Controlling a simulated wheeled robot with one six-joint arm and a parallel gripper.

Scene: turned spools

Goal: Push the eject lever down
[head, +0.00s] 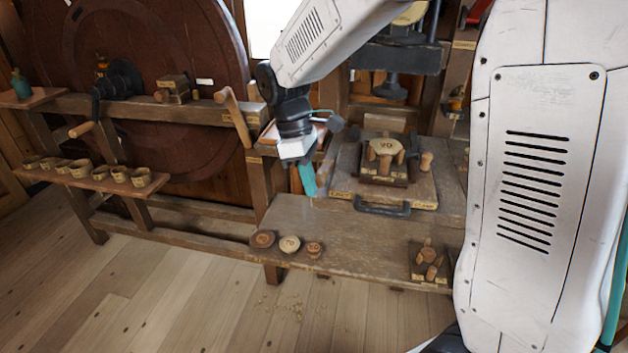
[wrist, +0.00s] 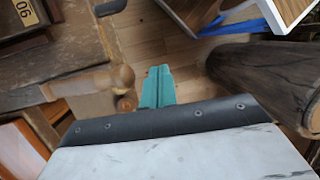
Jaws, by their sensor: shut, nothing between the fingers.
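My gripper (head: 308,180) is shut and empty, its teal fingers pointing down at the left side of the press bed. The fingers also show in the wrist view (wrist: 158,86). A wooden lever with a round knob (wrist: 118,77), which looks like the eject lever, lies just left of the fingertips in the wrist view. In the head view a slanted wooden bar (head: 329,164), probably the same lever, shows right beside the fingers, partly hidden. I cannot tell whether the fingers touch it. Its label is not readable.
A block with a round numbered disc (head: 383,148) sits on the press bed, with a black handle (head: 382,208) in front. Three discs (head: 289,244) lie on the bench's front left. Another wooden lever (head: 234,116) stands left by the big wheel (head: 150,70). A dark post (wrist: 265,75) is close on the wrist view's right.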

